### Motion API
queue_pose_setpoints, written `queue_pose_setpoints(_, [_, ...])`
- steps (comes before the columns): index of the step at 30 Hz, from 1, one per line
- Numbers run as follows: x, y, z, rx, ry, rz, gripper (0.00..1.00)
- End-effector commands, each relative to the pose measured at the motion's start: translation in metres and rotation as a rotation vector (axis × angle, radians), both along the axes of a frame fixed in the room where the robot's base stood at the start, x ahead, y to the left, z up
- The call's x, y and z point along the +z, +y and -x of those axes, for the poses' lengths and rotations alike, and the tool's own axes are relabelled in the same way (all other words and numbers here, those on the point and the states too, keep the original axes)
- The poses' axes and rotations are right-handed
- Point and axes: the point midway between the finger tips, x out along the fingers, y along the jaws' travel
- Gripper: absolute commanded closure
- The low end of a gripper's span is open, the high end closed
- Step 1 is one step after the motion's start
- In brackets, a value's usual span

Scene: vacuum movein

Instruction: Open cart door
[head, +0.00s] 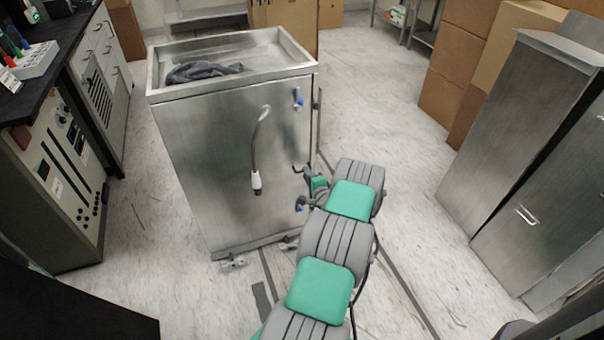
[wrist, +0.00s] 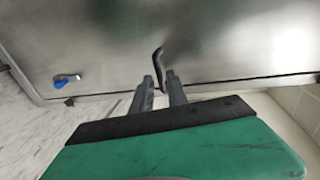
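The cart (head: 215,165) is a metal box with a tray top, standing left of centre in the head view. Its front door looks closed. A dark door handle (wrist: 158,60) sticks out from the metal face in the wrist view. A blue-tipped latch (wrist: 67,78) is to its left. The head view shows one blue latch (head: 298,97) near the top right and another (head: 300,206) low on the right. My gripper (wrist: 161,80) is at the handle, its two fingers slightly apart with the handle's end between them. I cannot tell whether they grip it.
A hose with a white nozzle (head: 256,180) hangs on the cart front. Dark cloth (head: 203,71) lies in the top tray. A control console (head: 62,165) stands left, metal cabinets (head: 520,130) stand right, and cardboard boxes (head: 445,85) are behind them. Floor between the cart and cabinets is open.

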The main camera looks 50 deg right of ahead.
Motion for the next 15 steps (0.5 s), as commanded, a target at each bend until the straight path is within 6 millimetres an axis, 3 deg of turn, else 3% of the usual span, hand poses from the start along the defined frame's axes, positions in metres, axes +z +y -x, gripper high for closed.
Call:
queue_pose_setpoints(6, [-0.008,-0.014,-0.027,0.003,0.002,0.001,0.81])
queue_pose_setpoints(15, [-0.007,-0.015,-0.030,0.005,0.003,0.001,0.84])
